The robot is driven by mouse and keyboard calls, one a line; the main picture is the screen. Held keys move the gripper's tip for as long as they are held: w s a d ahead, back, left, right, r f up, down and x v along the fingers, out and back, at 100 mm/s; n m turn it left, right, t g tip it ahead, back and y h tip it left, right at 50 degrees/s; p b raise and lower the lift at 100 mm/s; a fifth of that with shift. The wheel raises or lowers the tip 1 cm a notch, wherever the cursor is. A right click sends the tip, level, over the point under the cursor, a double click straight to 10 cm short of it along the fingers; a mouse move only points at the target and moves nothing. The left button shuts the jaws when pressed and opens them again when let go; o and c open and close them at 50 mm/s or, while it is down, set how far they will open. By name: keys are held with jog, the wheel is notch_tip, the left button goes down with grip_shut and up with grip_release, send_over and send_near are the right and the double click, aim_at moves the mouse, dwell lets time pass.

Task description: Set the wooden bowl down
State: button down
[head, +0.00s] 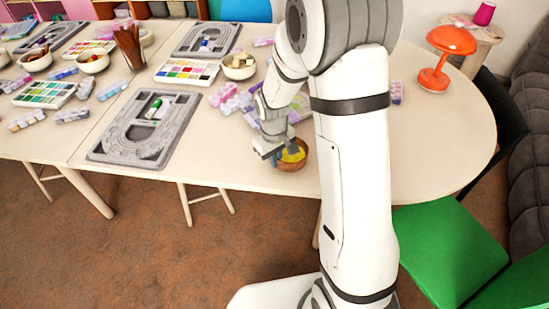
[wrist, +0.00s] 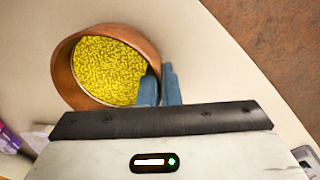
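The wooden bowl (head: 291,166) is brown and round, with many small yellow beads (wrist: 105,70) in it. It is near the front edge of the table in the head view, just left of my arm. In the wrist view the bowl (wrist: 62,78) fills the upper left. My gripper (head: 283,148) is at the bowl's rim. In the wrist view its two blue fingers (wrist: 159,80) are close together, one inside the bowl and one outside, with the wall pinched between them. I cannot tell whether the bowl's base touches the table.
The pale table (head: 225,165) has bare room left of the bowl. A grey bead board (head: 103,153) lies further left. Purple and pink bead packs (head: 228,97) lie behind. An orange lamp (head: 434,80) stands at the right, and a green chair (head: 450,245) is below.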

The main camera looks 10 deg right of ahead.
jog(key=c, duration=1.6)
grip_release()
jog(key=shift+f, duration=0.1)
jog(key=shift+c, duration=0.2)
notch_tip(320, 180, up, 12)
jog(key=p, duration=0.1)
jog(key=s+d+r+m+t, duration=0.1)
jog(key=s+d+r+m, duration=0.1)
jog(key=s, duration=0.7)
jog(key=s+d+r+m+t, duration=0.1)
jog(key=s+r, duration=0.4)
jog(key=s, duration=0.5)
jog(key=shift+d+r+m+y, duration=0.3)
jog(key=shift+d+m, duration=0.4)
jog(key=shift+m, duration=0.5)
jog(key=shift+w, duration=0.1)
